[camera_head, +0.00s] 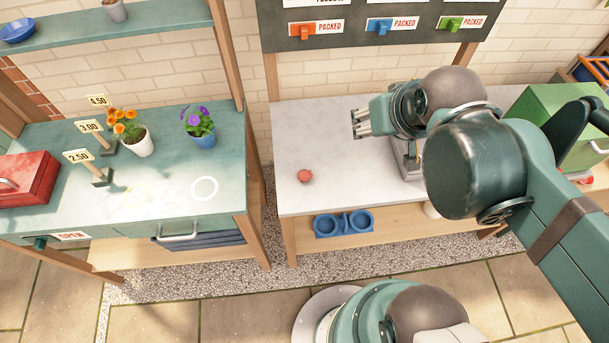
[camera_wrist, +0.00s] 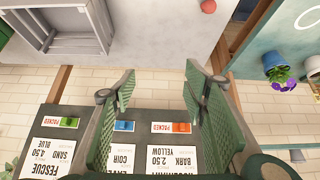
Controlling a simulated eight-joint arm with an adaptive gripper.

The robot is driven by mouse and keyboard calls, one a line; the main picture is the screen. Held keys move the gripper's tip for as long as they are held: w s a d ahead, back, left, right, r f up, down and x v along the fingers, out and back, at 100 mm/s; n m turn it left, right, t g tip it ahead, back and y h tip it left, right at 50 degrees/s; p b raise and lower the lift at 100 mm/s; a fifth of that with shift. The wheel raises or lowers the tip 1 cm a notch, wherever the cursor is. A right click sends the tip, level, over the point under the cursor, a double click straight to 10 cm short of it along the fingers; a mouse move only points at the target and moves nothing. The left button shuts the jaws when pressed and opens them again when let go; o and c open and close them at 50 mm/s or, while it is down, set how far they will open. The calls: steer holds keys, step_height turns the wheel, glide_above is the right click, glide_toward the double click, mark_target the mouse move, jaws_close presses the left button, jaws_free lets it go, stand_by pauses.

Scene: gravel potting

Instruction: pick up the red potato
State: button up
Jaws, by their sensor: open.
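The red potato (camera_head: 305,176) lies on the left part of the pale worktop (camera_head: 300,130) in the head view, near its left edge. It also shows at the top of the wrist view (camera_wrist: 208,6), small and partly cut by the frame edge. My gripper (camera_head: 358,123) is open and empty, above the worktop and to the right of the potato. In the wrist view its two green fingers (camera_wrist: 155,85) are spread apart with nothing between them, and the potato lies beyond them.
A grey crate (camera_wrist: 65,25) stands on the worktop, partly hidden behind my arm in the head view. A green box (camera_head: 565,120) is at the right. A teal counter (camera_head: 180,185) with flower pots is at the left, across a gap. The worktop around the potato is clear.

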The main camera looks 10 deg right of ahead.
steer(key=n, duration=0.1)
steer(key=n+g+b, duration=0.3)
steer(key=n+g, duration=0.4)
steer(key=n, duration=1.4)
glide_above(305, 172)
steer(key=f, duration=2.3)
steer(key=shift+d+f, duration=0.25)
steer(key=shift+a+f, duration=0.2)
steer(key=shift+f, duration=0.2)
steer(key=shift+f+b, duration=0.3)
steer(key=shift+f, duration=1)
steer(key=shift+f, duration=0.1)
steer(key=shift+a+f+b, duration=0.1)
steer(key=shift+f+b, duration=0.6)
steer(key=shift+f, duration=1.8)
